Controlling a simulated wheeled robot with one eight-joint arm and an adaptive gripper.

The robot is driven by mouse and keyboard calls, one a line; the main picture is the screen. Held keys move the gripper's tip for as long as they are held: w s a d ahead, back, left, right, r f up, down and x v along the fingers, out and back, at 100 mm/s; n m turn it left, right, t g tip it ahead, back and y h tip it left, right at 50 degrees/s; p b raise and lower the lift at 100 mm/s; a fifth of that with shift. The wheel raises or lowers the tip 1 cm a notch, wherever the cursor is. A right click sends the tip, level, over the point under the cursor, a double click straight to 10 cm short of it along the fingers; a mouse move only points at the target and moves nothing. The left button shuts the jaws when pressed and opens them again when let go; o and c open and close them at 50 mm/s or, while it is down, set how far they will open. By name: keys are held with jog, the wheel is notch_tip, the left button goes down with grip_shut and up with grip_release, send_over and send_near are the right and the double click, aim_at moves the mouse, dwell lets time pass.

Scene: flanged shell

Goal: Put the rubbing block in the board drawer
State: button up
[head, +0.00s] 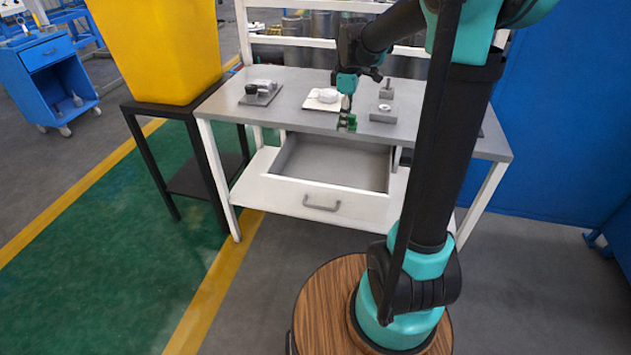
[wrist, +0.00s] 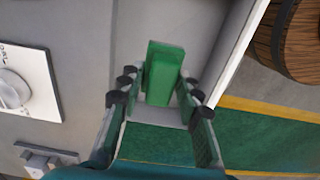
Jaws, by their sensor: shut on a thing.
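The rubbing block (wrist: 163,72) is a green oblong block. In the wrist view it sits between the two fingers of my gripper (wrist: 155,100), which is shut on it, with the open drawer (wrist: 205,25) below. In the head view my gripper (head: 347,124) is at the bench's front edge, over the back part of the drawer. There the block is small and hard to tell from the green fingers. The board drawer (head: 320,200) is pulled out, with a white front, a grey handle and a grey inside. The visible part of its floor is bare.
The grey bench top (head: 300,88) carries a dark plate with a black knob (head: 258,92), a white board with a round white part (head: 324,98) and grey metal blocks (head: 384,112). A yellow bin (head: 160,45) stands on a black stand at left.

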send_over(339, 181)
notch_tip(339, 181, down, 16)
jog(key=shift+w+r, duration=0.1)
jog(key=shift+w, duration=0.05)
jog(key=shift+f, duration=2.3)
jog(key=shift+f, duration=0.1)
jog(key=o, duration=1.2)
notch_tip(339, 181, up, 12)
jog(key=shift+r, duration=0.15)
